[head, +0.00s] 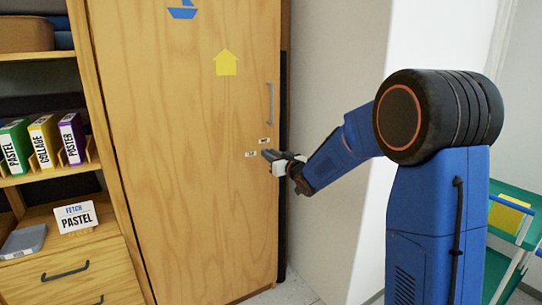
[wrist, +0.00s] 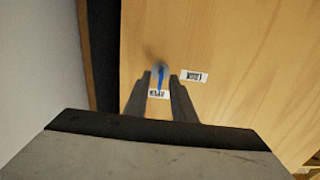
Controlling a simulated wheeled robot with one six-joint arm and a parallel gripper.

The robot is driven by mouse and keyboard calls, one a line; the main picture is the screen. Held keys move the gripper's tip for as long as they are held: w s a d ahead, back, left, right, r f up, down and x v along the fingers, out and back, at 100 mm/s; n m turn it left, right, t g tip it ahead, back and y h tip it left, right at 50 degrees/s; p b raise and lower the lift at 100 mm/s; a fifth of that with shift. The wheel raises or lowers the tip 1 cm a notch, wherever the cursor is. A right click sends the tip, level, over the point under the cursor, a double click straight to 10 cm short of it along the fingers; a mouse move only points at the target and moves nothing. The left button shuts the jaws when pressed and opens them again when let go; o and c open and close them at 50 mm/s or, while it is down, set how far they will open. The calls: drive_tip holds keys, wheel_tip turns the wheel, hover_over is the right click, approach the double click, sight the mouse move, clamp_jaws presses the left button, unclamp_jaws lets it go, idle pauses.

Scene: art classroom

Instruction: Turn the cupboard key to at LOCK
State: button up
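The wooden cupboard door (head: 190,150) is closed and fills the middle of the head view. In the wrist view a small blue and grey key (wrist: 160,76) stands at the door. Its blue strip points down toward a white label (wrist: 157,94). A second white label (wrist: 194,76) lies right of the key; I cannot read either surely. My gripper (wrist: 160,80) has its fingers apart, one each side of the key, with gaps showing. In the head view my gripper (head: 268,154) is at the door's right edge and hides the key.
A vertical handle (head: 270,103) is on the door above my gripper. Shelves with labelled folders (head: 42,142) and a drawer (head: 65,270) stand left. A pale wall (head: 335,110) is close on the right. A green trolley (head: 512,215) stands at far right.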

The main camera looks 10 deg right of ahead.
clamp_jaws()
drive_tip(key=shift+n, duration=0.3)
drive_tip(key=n, duration=1.7)
drive_tip(key=shift+s+a+f, duration=0.1)
drive_tip(key=shift+a+f, duration=0.15)
drive_tip(key=shift+f, duration=0.05)
drive_tip(key=shift+n, duration=0.3)
